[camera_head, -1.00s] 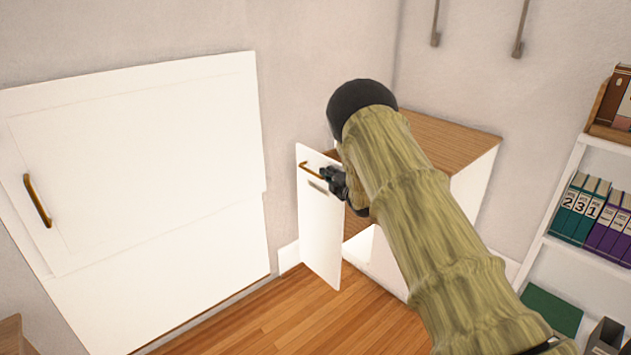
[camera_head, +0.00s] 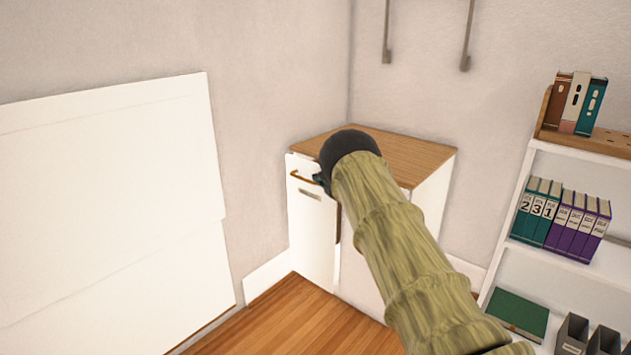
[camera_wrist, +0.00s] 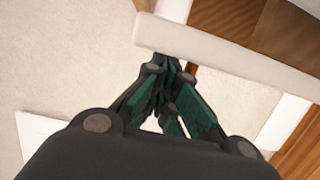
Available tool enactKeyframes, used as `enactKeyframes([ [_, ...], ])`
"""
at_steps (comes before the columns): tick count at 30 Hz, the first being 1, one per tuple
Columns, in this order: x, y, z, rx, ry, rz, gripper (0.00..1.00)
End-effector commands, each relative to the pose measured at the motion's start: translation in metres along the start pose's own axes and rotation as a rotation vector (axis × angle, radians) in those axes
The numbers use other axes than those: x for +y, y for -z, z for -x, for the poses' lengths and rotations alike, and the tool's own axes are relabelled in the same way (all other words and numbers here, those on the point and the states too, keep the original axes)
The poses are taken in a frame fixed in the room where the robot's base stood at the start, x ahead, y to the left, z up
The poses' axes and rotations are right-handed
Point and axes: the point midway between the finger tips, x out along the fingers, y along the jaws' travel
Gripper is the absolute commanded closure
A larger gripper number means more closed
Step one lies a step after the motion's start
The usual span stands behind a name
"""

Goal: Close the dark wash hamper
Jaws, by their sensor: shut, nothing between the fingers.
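No wholly dark hamper shows; a white cabinet with a wooden top (camera_head: 405,150) stands in the corner. Its white front panel (camera_head: 312,235), with a brass handle (camera_head: 304,178), stands close to the body, with a narrow brown gap along its right edge. In the wrist view the panel's white edge (camera_wrist: 225,50) crosses beyond my fingers, with brown wood behind it. My gripper (camera_head: 322,180) is at the panel's upper right, beside the handle, partly hidden by my arm. In the wrist view my gripper (camera_wrist: 165,82) is shut and empty; contact with the panel is unclear.
A large white wall panel (camera_head: 110,200) is at the left. A white shelf (camera_head: 575,262) with binders stands at the right. Metal hooks (camera_head: 465,60) hang on the back wall. Wooden floor (camera_head: 290,320) is clear in front of the cabinet.

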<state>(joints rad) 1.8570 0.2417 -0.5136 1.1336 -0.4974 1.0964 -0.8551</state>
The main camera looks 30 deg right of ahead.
Motion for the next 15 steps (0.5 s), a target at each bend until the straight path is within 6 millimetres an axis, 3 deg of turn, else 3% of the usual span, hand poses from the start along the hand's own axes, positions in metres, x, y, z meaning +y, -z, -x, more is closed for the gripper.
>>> enactKeyframes([
  [9, -0.0001, -0.0049, 0.003, -0.005, 0.0, 0.0, 1.0],
  [15, 0.0006, 0.003, 0.0016, -0.002, 0.0, -0.001, 1.0],
])
